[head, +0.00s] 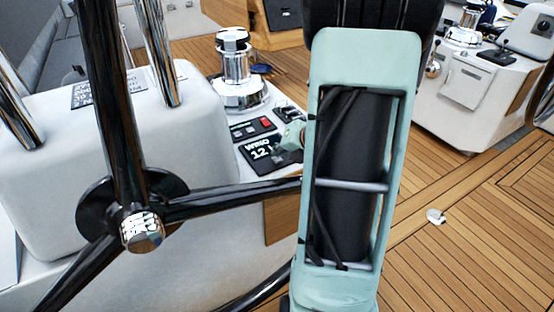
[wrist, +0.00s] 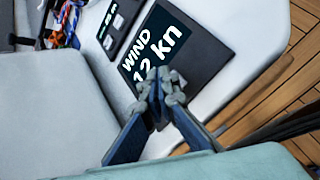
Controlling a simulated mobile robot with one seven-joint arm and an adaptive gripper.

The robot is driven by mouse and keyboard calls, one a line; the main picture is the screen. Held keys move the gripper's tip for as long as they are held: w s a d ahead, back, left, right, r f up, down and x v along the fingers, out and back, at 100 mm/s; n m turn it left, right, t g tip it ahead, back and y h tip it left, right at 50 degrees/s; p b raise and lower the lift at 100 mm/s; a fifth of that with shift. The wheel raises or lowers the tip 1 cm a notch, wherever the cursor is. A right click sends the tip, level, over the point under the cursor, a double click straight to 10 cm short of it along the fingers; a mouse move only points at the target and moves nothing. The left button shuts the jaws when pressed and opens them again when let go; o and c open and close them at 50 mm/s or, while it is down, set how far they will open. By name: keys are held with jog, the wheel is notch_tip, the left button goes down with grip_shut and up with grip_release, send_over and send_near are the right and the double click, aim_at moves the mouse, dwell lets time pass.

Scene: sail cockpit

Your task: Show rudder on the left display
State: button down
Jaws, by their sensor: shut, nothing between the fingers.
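The display (head: 258,163) lies on the white console in the head view and reads "WIND" with a number starting 12. It also shows in the wrist view (wrist: 210,55), where the text is "WIND 12 kn". My gripper (wrist: 160,82) is shut and empty, its fingertips over the lower part of the display's screen, covering part of the digits. I cannot tell whether the tips touch it. In the head view my arm hides the gripper's fingers for the most part. No rudder reading shows on the display.
A smaller panel with a red button (head: 251,128) sits just behind the display. A chrome winch (head: 235,75) stands beyond it. The black steering wheel (head: 220,197) crosses in front of the console. Teak deck (head: 450,230) lies open at right, with another white console (head: 465,85) behind.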

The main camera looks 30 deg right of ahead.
aim_at(279, 159)
jog(key=shift+f+b, duration=0.45)
jog(key=shift+f, duration=0.2)
dwell(0.6)
jog(key=shift+r, duration=0.1)
jog(key=shift+r+p, duration=0.85)
jog(key=shift+p, duration=0.1)
notch_tip(279, 159, up, 5)
jog(key=p, duration=0.5)
jog(key=shift+r, duration=0.1)
dwell(0.5)
